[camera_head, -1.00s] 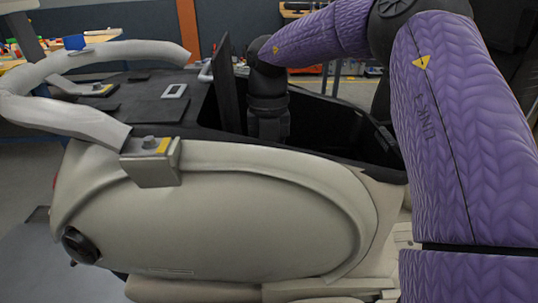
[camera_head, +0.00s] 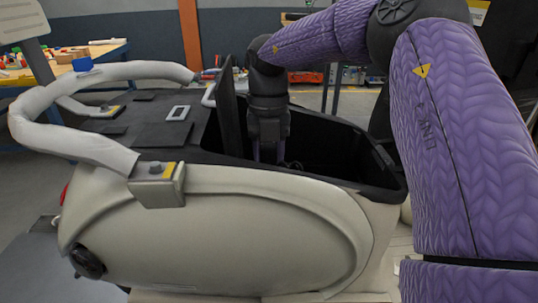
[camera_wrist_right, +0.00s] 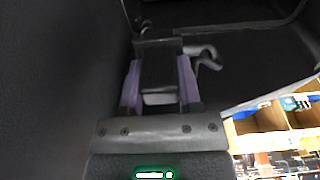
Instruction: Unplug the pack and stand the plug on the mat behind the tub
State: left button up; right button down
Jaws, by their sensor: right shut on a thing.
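The black tub (camera_head: 375,172) is an open well in the top of a beige vehicle body. My right gripper (camera_head: 268,152) reaches down inside it, its lower end partly hidden by the near wall. In the right wrist view my right gripper (camera_wrist_right: 160,88) is shut on a dark block (camera_wrist_right: 160,70), apparently the plug, with a paler end face. A grey curved piece, perhaps its cable (camera_wrist_right: 207,55), shows beside it. I cannot tell whether the plug is still joined to the pack. Dark flat mats (camera_head: 163,135) lie on the top behind the tub. My left gripper is out of view.
An upright black panel (camera_head: 228,105) stands at the tub's left end. A pale tubular handle (camera_head: 75,148) arches over the top at left. A white-rimmed piece (camera_head: 178,113) lies near the mats. A workbench (camera_head: 85,57) with small parts stands behind.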

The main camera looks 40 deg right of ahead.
aim_at(268, 147)
jog(key=shift+r+p, duration=0.35)
jog(key=shift+r, duration=0.25)
jog(key=shift+r+p, duration=0.5)
jog(key=shift+r, duration=0.2)
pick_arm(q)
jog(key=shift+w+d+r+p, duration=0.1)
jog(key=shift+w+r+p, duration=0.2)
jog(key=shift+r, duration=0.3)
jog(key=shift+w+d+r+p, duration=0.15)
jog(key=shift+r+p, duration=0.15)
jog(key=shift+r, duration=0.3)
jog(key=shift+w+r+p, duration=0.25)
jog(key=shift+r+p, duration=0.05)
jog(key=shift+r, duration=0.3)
pick_arm(e)
jog(key=shift+r, duration=1.25)
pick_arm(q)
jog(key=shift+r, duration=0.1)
pick_arm(e)
jog(key=shift+r, duration=0.1)
pick_arm(q)
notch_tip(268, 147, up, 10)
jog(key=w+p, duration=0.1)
jog(key=p, duration=0.9)
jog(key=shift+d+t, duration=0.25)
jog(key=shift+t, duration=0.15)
pick_arm(e)
notch_tip(268, 147, up, 12)
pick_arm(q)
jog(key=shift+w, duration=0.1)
